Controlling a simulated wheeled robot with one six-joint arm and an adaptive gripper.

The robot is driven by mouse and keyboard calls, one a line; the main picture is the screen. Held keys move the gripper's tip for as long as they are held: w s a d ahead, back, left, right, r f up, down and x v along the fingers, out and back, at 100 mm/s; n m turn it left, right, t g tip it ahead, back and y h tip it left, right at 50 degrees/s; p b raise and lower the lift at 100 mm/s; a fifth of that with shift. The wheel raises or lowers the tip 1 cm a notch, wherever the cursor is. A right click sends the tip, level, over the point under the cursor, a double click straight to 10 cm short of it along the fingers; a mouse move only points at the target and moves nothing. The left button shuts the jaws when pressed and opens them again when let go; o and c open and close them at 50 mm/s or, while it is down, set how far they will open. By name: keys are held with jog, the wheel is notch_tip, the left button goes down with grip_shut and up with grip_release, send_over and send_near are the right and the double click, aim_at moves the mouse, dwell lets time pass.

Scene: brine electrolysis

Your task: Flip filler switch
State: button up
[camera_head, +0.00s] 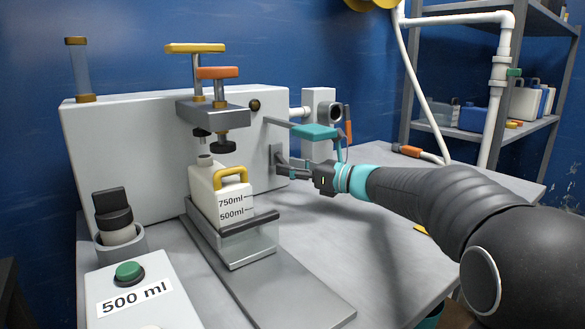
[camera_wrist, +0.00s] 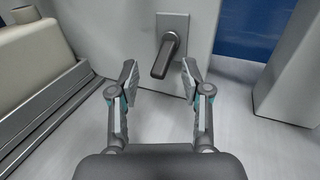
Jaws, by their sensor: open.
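A grey lever switch (camera_wrist: 165,56) on a light plate (camera_wrist: 181,24) is fixed to the white machine panel (camera_wrist: 120,35), and looks like the filler switch. Its handle slants down to the left in the wrist view. My gripper (camera_wrist: 159,76) is open, with one finger on each side of the lever's lower end, and no contact shows. In the head view, my gripper (camera_head: 281,169) reaches in from the right at the panel's right end. The switch plate (camera_head: 276,153) shows there, but the lever is mostly hidden by the fingers.
A white bottle (camera_head: 205,190) with a yellow handle stands on a holder (camera_head: 250,248) under the filler head (camera_head: 212,112). A teal handle (camera_head: 315,132) juts out just above my gripper. A green button (camera_head: 129,272) is at front left. The grey table (camera_head: 310,235) is clear below my arm.

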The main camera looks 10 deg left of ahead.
aim_at(279, 159)
grip_shut()
jog(key=shift+r+p, duration=0.15)
jog(key=shift+p, duration=0.15)
jog(key=r+h+p, duration=0.1)
jog(key=p, duration=0.3)
jog(key=shift+d+r+m+p, duration=0.1)
jog(key=shift+r+m+p, duration=0.05)
jog(key=shift+m+p, duration=0.15)
jog(key=h+p, duration=0.1)
jog(key=g+p, duration=0.1)
jog(key=p, duration=0.1)
jog(key=shift+s+r+m+h, duration=0.1)
jog(key=shift+r+m+h, duration=0.2)
jog(key=shift+r+h, duration=0.1)
jog(key=h, duration=0.1)
jog(key=r+g+h, duration=0.1)
jog(key=shift+m+g+h, duration=0.3)
jog(key=shift+m+h, duration=0.1)
jog(key=shift+w+a+r+m+g+h, duration=0.2)
jog(key=shift+r+g+h, duration=0.2)
jog(key=shift+h, duration=0.25)
jog(key=shift+w+a+r+m+g+h, duration=0.1)
jog(key=shift+r+m+g+h, duration=0.1)
jog(key=shift+r+g+h, duration=0.35)
jog(key=shift+f, duration=0.15)
